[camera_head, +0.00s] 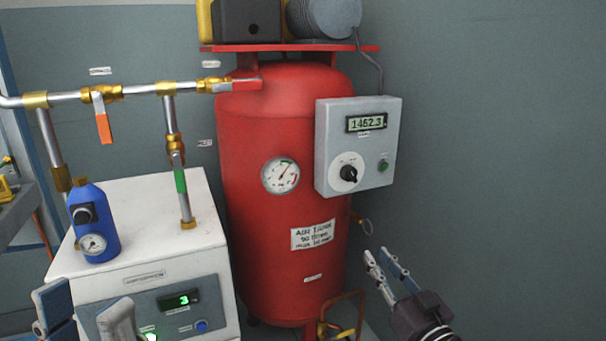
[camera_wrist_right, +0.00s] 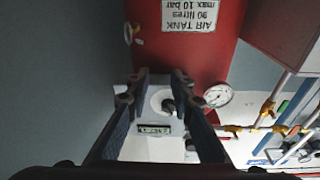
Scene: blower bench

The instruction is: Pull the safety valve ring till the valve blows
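The safety valve ring (camera_head: 366,228) is a small thin ring on a short brass stem at the right side of the red air tank (camera_head: 255,235). In the right wrist view, a small ring-like fitting (camera_wrist_right: 129,33) shows at the tank's left edge; that picture is upside down. My right gripper (camera_head: 376,254) is open and empty, a little below the ring in the head view and apart from it. Its two fingers (camera_wrist_right: 159,75) also show apart in the wrist view. My left gripper (camera_head: 84,302) is open at the bottom left, in front of the white cabinet.
A grey control box (camera_head: 333,145) with a display reading about 1462.3 and a black knob is mounted on the tank above the ring. A pressure gauge (camera_head: 281,176) is on the tank. A blue bottle-shaped unit (camera_head: 95,225) stands on the white cabinet (camera_head: 150,205). The right side is clear.

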